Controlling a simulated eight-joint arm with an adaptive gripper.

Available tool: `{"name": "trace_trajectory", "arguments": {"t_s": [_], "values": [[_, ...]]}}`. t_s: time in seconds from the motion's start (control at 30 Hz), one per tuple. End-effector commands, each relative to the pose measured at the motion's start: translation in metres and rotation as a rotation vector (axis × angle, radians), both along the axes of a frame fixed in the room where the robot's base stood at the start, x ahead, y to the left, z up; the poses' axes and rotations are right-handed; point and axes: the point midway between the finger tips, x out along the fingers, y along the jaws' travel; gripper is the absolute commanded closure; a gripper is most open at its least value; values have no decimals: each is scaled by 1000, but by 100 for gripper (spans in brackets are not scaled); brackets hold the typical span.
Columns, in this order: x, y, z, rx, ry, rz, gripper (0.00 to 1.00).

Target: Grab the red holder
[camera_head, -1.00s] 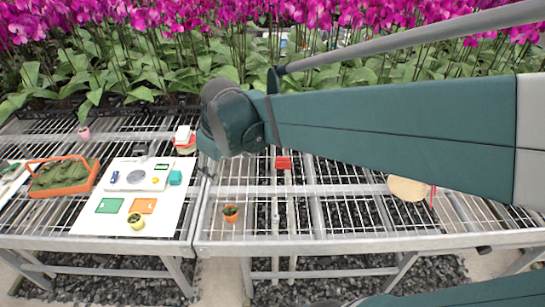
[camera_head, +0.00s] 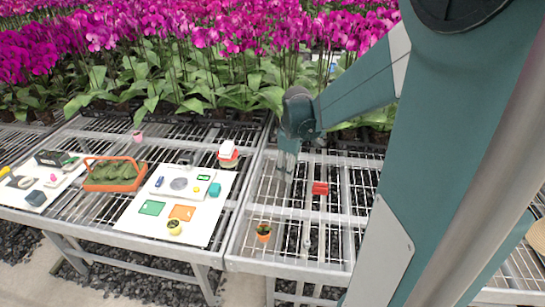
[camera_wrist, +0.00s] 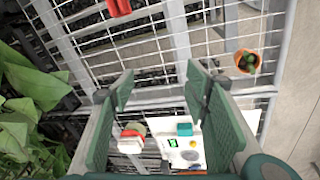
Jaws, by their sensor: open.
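The red holder (camera_head: 320,188) is a small red block lying on the right wire-mesh bench. In the wrist view the red holder (camera_wrist: 118,7) is cut off by the top edge. My gripper (camera_head: 288,158) is above the same bench, left of the holder and apart from it in the head view. In the wrist view my gripper (camera_wrist: 160,84) has its two fingers spread with nothing between them but mesh.
A small orange plant pot (camera_head: 264,236) stands at the bench's front. On the left bench are a white board (camera_head: 213,225), an orange basket (camera_head: 115,187) and a red-and-white item (camera_head: 228,156). Orchids (camera_head: 200,70) crowd the back. Mesh around the holder is clear.

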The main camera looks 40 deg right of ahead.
Motion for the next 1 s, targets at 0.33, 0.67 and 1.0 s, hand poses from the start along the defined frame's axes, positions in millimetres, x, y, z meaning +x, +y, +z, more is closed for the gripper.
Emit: {"name": "trace_trajectory", "arguments": {"t_s": [0.33, 0.67, 1.0], "values": [[3, -67, -33, 13, 75, 81, 54], [-5, -127, -72, 41, 138, 164, 54], [-16, -167, -103, 67, 177, 227, 54]]}}
